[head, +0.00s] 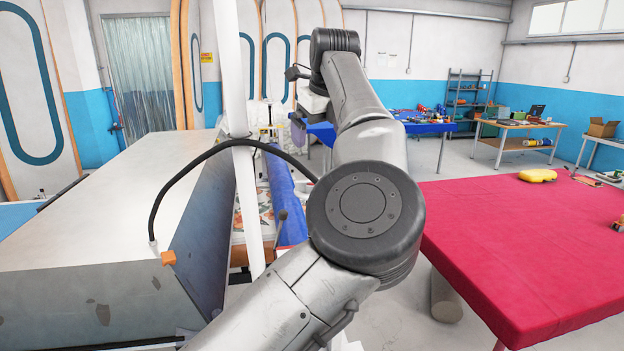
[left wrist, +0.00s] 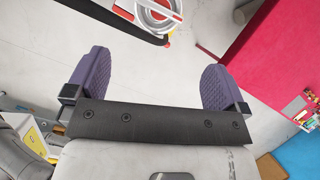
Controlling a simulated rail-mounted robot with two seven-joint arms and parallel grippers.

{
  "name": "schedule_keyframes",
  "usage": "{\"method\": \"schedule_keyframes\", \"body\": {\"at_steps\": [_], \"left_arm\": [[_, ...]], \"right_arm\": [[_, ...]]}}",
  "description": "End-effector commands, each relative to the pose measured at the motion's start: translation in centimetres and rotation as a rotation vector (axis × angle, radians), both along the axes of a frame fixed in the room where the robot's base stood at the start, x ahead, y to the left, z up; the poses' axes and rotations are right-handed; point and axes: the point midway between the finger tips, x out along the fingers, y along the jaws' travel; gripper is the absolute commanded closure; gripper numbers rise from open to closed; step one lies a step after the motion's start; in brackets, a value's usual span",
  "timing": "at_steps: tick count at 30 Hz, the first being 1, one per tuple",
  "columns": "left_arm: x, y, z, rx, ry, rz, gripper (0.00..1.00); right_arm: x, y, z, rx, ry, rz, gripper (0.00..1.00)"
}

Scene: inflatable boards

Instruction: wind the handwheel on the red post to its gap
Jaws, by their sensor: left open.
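In the left wrist view, a round white ring with red and orange parts (left wrist: 157,12) is cut off by the top edge. It may be the handwheel, but I cannot tell for sure. A black bar (left wrist: 118,22) runs beside it. My left gripper (left wrist: 155,62) is open, with two purple ribbed fingers wide apart and nothing between them. The ring lies beyond the fingertips, apart from them. In the head view my left gripper (head: 298,132) is small and partly hidden by my arm. No red post, wheel or gap shows clearly there.
A table with a red cloth (head: 520,240) fills the right, with a yellow case (head: 537,175) on it. A large grey machine (head: 90,215) stands left, beside a white post (head: 240,110) and black hose. A blue-covered table (head: 430,127) stands behind. Grey floor lies between.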

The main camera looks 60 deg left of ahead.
Motion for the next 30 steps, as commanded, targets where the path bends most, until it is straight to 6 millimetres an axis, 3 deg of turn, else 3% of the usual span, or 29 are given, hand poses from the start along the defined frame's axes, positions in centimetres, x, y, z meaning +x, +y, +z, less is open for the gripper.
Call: {"method": "schedule_keyframes", "body": {"at_steps": [6,11,30], "left_arm": [[0.1,0.2,0.1,0.030,0.075,-0.202,0.00],[0.1,0.4,-0.5,0.032,0.094,-0.247,0.00],[1.0,4.3,-10.2,0.032,0.096,-0.248,0.00]], "right_arm": [[0.0,0.1,0.0,0.003,-0.001,-0.002,0.57],[0.0,0.1,0.0,0.003,0.000,-0.002,0.57],[0.0,-0.2,0.7,-0.005,0.000,0.003,0.57]]}}
